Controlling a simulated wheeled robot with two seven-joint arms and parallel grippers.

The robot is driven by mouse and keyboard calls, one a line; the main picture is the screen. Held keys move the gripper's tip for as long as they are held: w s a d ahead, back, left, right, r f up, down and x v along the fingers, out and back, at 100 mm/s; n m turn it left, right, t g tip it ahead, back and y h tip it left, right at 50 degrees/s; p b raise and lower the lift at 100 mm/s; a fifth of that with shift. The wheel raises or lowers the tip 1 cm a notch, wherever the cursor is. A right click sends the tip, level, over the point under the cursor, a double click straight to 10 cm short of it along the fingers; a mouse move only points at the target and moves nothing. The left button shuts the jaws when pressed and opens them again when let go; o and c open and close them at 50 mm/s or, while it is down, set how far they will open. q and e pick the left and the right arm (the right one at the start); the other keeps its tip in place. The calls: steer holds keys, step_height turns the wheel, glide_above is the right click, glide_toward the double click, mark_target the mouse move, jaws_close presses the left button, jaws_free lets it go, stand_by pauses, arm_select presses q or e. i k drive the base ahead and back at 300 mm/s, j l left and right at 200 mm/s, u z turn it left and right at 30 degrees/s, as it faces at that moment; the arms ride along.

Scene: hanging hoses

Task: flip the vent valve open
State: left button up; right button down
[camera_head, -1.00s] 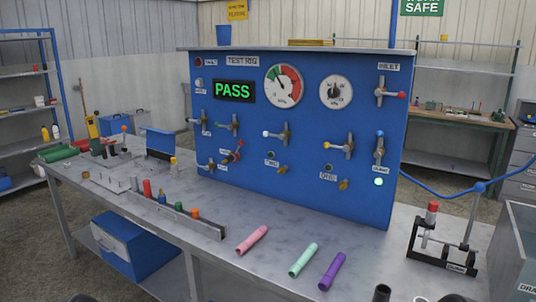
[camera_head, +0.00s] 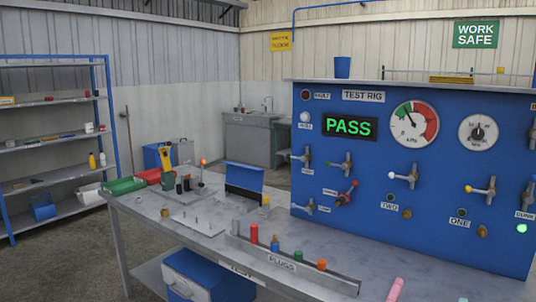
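The blue test rig panel (camera_head: 420,235) stands on the bench, at the right of the view. Several small lever valves are on its face. Further right are a white-handled valve (camera_head: 405,176) and a yellow-handled valve (camera_head: 481,189). The small labels are too blurred to tell which is the vent valve. The right edge of the panel is cut off. Neither gripper is in view.
The green PASS display (camera_head: 349,127) is lit, beside a red and green gauge (camera_head: 414,124). A plug rack (camera_head: 290,264) and a pink hose piece (camera_head: 395,290) lie on the bench (camera_head: 150,222) before the panel. A blue shelf unit (camera_head: 107,120) stands left, with open floor between.

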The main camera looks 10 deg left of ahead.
mark_target(303, 159)
steer(key=j+z, duration=0.3)
steer(key=j, duration=1.75)
steer(key=i+j+u, duration=0.5)
steer(key=i, duration=0.3)
steer(key=i+j+u, duration=0.25)
steer(key=i, duration=0.2)
